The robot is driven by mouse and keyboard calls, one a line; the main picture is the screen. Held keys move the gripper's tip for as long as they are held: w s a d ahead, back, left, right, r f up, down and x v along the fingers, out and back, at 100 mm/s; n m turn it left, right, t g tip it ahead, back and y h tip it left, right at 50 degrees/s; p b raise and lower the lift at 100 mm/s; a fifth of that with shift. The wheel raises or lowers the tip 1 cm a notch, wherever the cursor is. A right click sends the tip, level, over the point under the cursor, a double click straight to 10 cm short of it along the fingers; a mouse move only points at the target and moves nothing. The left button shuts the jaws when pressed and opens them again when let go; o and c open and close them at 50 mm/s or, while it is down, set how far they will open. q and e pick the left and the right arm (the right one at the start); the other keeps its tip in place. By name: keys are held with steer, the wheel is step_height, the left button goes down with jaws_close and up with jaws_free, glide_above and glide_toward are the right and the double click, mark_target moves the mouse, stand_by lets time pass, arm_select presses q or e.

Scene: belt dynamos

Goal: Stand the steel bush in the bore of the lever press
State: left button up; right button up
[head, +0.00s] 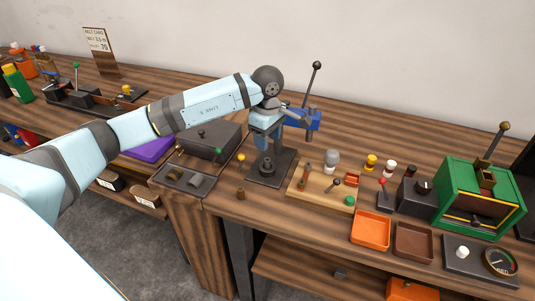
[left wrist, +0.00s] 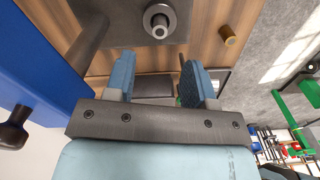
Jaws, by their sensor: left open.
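The lever press stands mid-bench, with a dark base (head: 285,170), a blue head (head: 304,121) and a black-knobbed lever (head: 316,66) pointing up. A dark round boss (head: 267,163) rises from its base. In the left wrist view, a pale steel ring, which looks like the bush (left wrist: 160,24), sits upright in the middle of the boss; how deep it sits I cannot tell. My left gripper (head: 264,137) is above the boss, beside the blue head. Its two fingers (left wrist: 158,78) are apart with nothing between them. My right gripper is not in view.
A small brass cylinder (head: 241,193) stands left of the press base. A wooden board (head: 314,194) with small parts lies to the right. Farther right are an orange tray (head: 370,230), a brown tray (head: 414,242) and a green machine (head: 465,205). A grey box (head: 212,144) is to the left.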

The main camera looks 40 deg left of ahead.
arm_select(q)
step_height(320, 180, up, 6)
steer(key=shift+f, duration=0.15)
stand_by(0.7)
